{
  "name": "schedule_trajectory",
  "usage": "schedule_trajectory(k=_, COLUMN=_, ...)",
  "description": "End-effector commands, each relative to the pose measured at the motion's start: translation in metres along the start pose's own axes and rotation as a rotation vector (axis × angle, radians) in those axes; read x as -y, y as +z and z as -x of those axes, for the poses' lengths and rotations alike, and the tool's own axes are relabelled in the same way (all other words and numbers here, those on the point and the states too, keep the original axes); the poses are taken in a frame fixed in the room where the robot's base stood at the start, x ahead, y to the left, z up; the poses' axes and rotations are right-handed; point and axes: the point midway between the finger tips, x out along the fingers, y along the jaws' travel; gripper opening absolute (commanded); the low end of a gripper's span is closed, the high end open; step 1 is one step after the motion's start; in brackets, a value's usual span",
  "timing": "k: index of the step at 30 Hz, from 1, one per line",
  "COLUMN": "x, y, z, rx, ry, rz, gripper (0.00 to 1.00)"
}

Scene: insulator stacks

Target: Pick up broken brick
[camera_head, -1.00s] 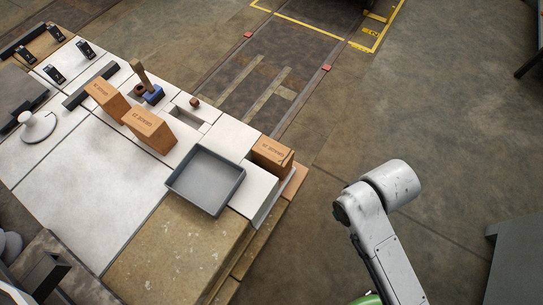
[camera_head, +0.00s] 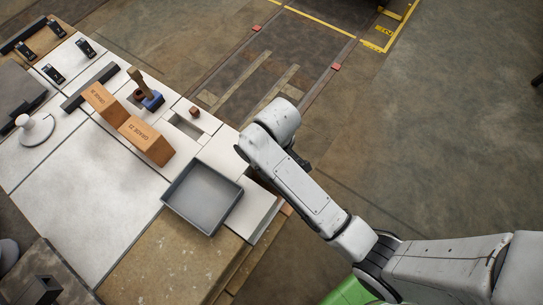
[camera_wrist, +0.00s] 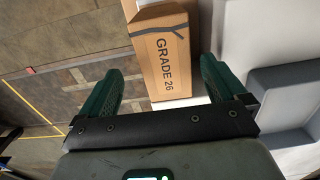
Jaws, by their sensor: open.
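An orange-tan brick marked GRADE 26 (camera_wrist: 162,62) lies on a white surface in the wrist view. A dark jagged line, like a crack, crosses it near its far end. My gripper (camera_wrist: 162,68) is open, with one green finger to each side of the brick in the picture. I cannot tell how far above it the fingertips are. In the head view my arm hides this brick and my gripper. Two more orange bricks, one on the left (camera_head: 105,105) and one marked GRADE 23 (camera_head: 146,139), stand farther left on the table.
An empty grey tray (camera_head: 202,196) sits just left of my arm, and its wall also shows in the wrist view (camera_wrist: 262,80). A blue-based tool with a wooden handle (camera_head: 147,95) and a small brown block (camera_head: 194,111) stand behind it. The white table middle is clear.

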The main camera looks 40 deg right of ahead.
Motion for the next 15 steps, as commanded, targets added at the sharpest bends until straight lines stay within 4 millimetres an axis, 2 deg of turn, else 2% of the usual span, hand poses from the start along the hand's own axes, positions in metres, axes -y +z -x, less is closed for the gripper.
schedule_trajectory(k=4, x=0.000, y=0.000, z=-0.022, rx=0.002, ry=0.000, rz=0.000, gripper=0.98)
schedule_trajectory(k=11, x=0.002, y=-0.001, z=-0.037, rx=0.000, ry=0.000, rz=0.000, gripper=0.98)
schedule_trajectory(k=15, x=0.006, y=-0.004, z=-0.055, rx=0.002, ry=0.000, rz=0.001, gripper=0.98)
